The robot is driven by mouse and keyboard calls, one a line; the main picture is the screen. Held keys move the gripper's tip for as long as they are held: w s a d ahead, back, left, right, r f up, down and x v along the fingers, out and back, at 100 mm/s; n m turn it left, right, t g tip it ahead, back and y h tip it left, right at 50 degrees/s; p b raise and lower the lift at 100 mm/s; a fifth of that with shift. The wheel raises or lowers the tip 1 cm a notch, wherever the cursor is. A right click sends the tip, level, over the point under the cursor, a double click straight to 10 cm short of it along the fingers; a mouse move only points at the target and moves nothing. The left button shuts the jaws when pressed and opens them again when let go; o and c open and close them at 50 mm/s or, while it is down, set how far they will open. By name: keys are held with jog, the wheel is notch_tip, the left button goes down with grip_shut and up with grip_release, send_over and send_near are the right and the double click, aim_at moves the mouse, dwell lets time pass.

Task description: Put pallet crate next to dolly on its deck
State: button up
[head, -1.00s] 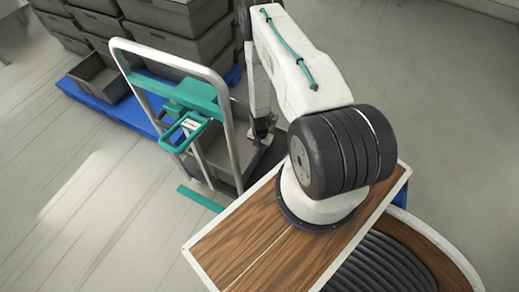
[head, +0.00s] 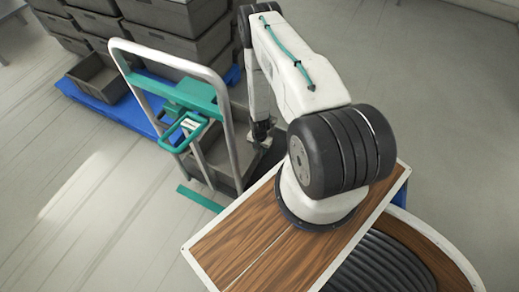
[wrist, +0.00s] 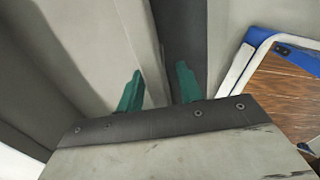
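The dolly has a metal hoop handle (head: 228,108) with teal fittings, and its deck is mostly hidden behind the hoop and my arm. A grey crate (head: 215,152) stands upright at the dolly, seen through the hoop; its base is hidden, so I cannot see fully what it rests on. My gripper (head: 262,138) is low at the crate's right side. In the wrist view the teal fingers of my gripper (wrist: 158,80) are apart, close to a light grey wall edge (wrist: 148,45), with a dark strip behind the right finger. I see nothing clearly clamped.
A blue pallet (head: 103,108) behind the dolly bears stacked grey crates (head: 185,22) and an open, empty crate (head: 97,78) at its near left. A teal strip (head: 200,198) lies low in front of the dolly.

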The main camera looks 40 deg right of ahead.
notch_tip(320, 180, up, 12)
jog(key=shift+f, duration=0.1)
jog(key=w+a+r+m, duration=0.2)
jog(key=w+r+m, duration=0.15)
jog(key=r, duration=1.05)
jog(key=w+a+r+m, duration=0.1)
jog(key=w+r+m, duration=0.3)
jog(key=r, duration=0.9)
jog(key=s+a+r+m, duration=0.1)
jog(key=a+r, duration=0.1)
jog(key=r, duration=0.5)
jog(key=a+r+m, duration=0.1)
jog(key=a+r, duration=0.2)
jog(key=r, duration=0.4)
jog(key=s+a+r+m+t, duration=0.1)
jog(key=s+a+r+m, duration=0.3)
jog(key=r, duration=0.4)
jog(key=s+a+r+m, duration=0.2)
jog(key=s+a+r, duration=0.1)
jog(key=s+r, duration=0.45)
jog(key=s+a+r+m, duration=0.2)
jog(key=s+r+m, duration=0.1)
jog(key=s, duration=0.4)
jog(key=s+a+r+m, duration=0.2)
jog(key=s+r+m, duration=0.1)
jog(key=s, duration=0.5)
jog(key=shift+a+r, duration=0.2)
jog(key=shift+r, duration=0.35)
